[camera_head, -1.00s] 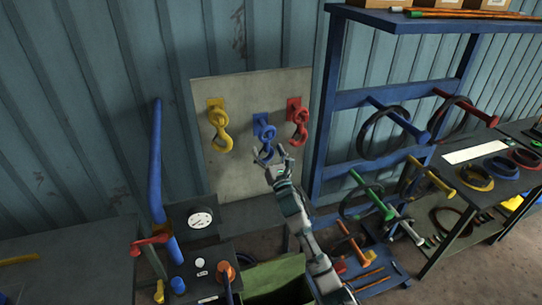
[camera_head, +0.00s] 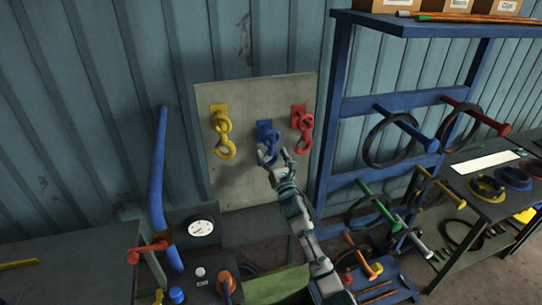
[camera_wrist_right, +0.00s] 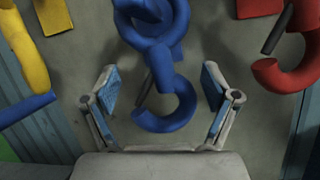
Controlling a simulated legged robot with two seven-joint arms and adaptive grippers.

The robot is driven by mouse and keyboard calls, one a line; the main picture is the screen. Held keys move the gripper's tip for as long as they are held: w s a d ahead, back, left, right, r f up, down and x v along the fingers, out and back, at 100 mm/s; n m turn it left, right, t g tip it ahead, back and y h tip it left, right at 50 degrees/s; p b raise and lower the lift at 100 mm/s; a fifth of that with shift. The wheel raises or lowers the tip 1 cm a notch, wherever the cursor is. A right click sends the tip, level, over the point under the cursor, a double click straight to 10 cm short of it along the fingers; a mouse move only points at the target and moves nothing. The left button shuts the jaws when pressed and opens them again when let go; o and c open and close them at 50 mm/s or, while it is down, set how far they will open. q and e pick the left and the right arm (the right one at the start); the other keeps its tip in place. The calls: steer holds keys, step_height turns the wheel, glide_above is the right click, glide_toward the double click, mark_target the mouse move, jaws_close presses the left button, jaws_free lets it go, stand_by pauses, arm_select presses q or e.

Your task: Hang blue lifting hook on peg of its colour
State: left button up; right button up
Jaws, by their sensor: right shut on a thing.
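The blue lifting hook (camera_head: 271,141) is at the blue peg plate (camera_head: 263,127) in the middle of the grey board; its upper links overlap the peg, so I cannot tell how it sits there. In the right wrist view the hook's open curve (camera_wrist_right: 165,121) points down between the fingers. My left gripper is not in view.
The grey board (camera_head: 250,190) stands against a corrugated wall. A blue rack (camera_head: 328,140) with coloured pegs and rings rises close on the right. A blue upright lever (camera_head: 158,180) and a gauge (camera_head: 201,227) stand at the left. A green bin (camera_head: 278,286) lies below.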

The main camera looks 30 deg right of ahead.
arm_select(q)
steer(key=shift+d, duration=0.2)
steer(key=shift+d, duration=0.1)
